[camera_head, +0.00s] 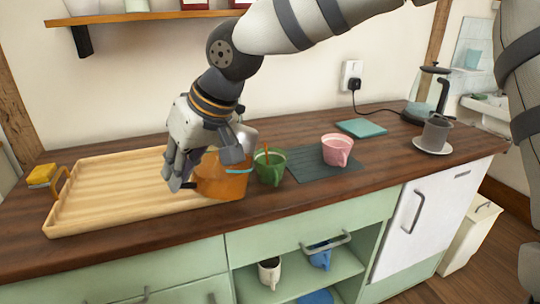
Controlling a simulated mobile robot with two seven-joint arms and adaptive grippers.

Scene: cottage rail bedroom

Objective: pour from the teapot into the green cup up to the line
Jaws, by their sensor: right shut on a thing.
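The teapot (222,183) is orange-brown, with a small pale blue part on its right side. My right gripper (182,180) is shut on it from the left, and the fingers hide part of it. The teapot is over the right end of the tray, close to the green cup. The green cup (270,174) stands upright just right of the teapot. A thin orange-brown streak shows at its mouth; I cannot tell if it is liquid or a solid thing. The line and the level inside the cup cannot be made out. My left gripper is not in view.
A wooden tray (95,200) lies at the left, with a yellow sponge (41,174) behind it. A pink cup (336,150) stands on a dark mat (312,172). A grey cup (435,132) on a saucer and a kettle (428,100) stand at the right. A shelf hangs above.

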